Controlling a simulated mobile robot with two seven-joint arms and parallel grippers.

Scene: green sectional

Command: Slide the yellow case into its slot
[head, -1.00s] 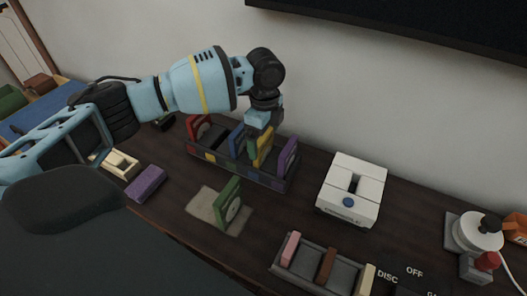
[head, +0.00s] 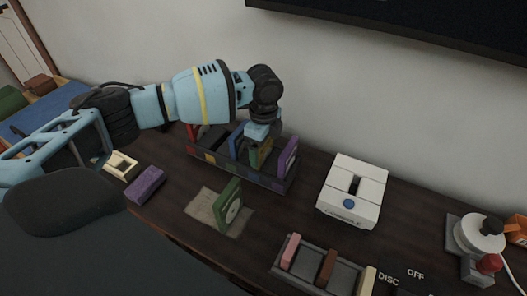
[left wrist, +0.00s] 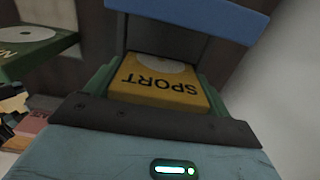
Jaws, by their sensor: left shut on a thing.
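The yellow case (head: 258,156) stands upright in the dark rack (head: 230,170), between the blue case (head: 237,141) and the purple case (head: 288,158). My left gripper (head: 261,139) is above it, shut on its top edge. In the left wrist view, the yellow case (left wrist: 160,82), marked SPORT, sits between the finger pads. Its lower end is hidden, so I cannot tell whether it touches the slot's bottom. My right gripper is not in view.
A red case (head: 193,131) is at the rack's left end. A green case (head: 229,204) stands on a beige mat (head: 207,213) in front. A white device (head: 352,190) is to the right. A purple block (head: 146,184) lies at left.

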